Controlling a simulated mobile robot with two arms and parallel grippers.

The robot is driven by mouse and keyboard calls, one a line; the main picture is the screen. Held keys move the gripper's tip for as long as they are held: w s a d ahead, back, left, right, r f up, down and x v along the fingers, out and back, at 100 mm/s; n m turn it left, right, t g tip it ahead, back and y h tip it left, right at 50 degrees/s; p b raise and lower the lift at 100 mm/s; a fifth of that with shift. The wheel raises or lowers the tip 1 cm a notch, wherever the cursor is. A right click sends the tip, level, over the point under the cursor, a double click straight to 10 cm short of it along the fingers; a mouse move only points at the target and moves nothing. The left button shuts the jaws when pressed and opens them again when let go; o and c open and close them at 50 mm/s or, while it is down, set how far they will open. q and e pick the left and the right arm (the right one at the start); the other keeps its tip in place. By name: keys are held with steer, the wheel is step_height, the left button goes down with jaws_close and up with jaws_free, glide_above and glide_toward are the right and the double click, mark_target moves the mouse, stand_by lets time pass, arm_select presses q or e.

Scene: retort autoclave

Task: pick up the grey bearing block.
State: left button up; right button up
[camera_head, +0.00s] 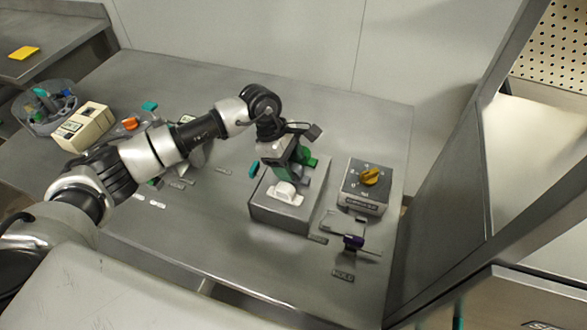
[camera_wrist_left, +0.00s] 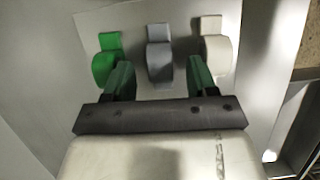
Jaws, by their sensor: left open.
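The grey bearing block (camera_wrist_left: 159,52) stands between a green block (camera_wrist_left: 107,58) and a white block (camera_wrist_left: 216,50) in the left wrist view. All three stand on a grey box-shaped stand (camera_head: 280,217). My left gripper (camera_wrist_left: 160,68) is open, with its green-tipped fingers on either side of the grey block and a gap to it. In the head view my left gripper (camera_head: 292,165) is over the stand and mostly hides the grey block. The white block (camera_head: 285,193) is nearest and the green block (camera_head: 309,158) is behind. My right gripper is out of view.
A beige box (camera_head: 84,127) and a round bin (camera_head: 45,108) are at the left. A metal frame borders the right.

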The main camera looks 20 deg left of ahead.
arm_select(q)
steer(key=shift+x, duration=1.2)
steer(key=c, duration=1)
steer(key=shift+r, duration=0.1)
steer(key=shift+c, duration=0.2)
